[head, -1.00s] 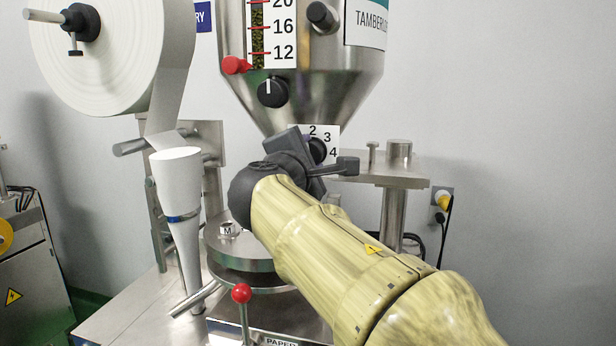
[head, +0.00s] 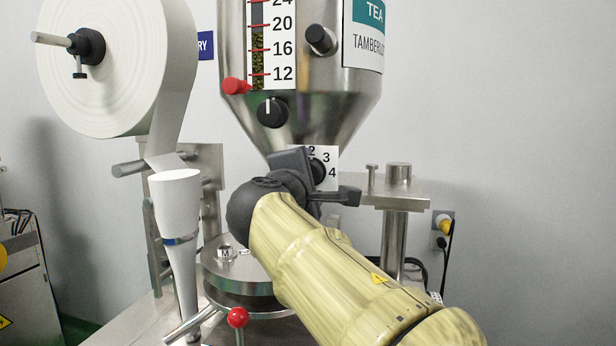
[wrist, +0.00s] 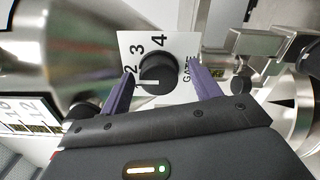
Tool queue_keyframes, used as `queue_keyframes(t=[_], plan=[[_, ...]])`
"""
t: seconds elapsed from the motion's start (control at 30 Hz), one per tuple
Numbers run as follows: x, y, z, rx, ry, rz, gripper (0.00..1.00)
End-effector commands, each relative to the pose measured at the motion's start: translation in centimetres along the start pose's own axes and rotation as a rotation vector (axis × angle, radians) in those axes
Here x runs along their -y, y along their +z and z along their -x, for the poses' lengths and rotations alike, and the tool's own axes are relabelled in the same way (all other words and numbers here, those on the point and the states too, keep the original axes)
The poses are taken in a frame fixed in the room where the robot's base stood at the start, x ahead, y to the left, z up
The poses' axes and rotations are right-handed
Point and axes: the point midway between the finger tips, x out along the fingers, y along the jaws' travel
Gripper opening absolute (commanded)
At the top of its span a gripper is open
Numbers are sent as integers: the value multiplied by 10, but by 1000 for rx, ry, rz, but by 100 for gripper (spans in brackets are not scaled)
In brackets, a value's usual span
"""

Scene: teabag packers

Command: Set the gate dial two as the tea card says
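The gate dial is a black round knob (wrist: 158,72) on a white plate (wrist: 133,45) marked 1 to 4 and GATE, seen close in the wrist view. Its white mark lies toward the 1. My gripper (wrist: 160,70) is open, with one purple finger on each side of the knob; I cannot tell whether they touch it. In the head view the dial plate (head: 328,158) shows under the hopper cone, partly hidden by my gripper. The tea card (head: 363,40) on the hopper reads TEA and TAMBERL..., cut off at the top edge.
The hopper (head: 330,100) carries a level scale (head: 283,50), a red pointer (head: 235,86) and another black knob (head: 272,112). A paper roll (head: 115,70) and paper cone (head: 175,200) stand left. A red-ball lever (head: 237,317) stands below. A post (head: 398,173) is right of the dial.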

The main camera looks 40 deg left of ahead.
Motion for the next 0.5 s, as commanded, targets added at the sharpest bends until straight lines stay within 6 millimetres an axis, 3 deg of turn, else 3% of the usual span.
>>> queue_keyframes(t=[0.3,0.5], plan=[[-1,0,3,-1,3,0,62],[0,-1,24,-4,4,0,62]])
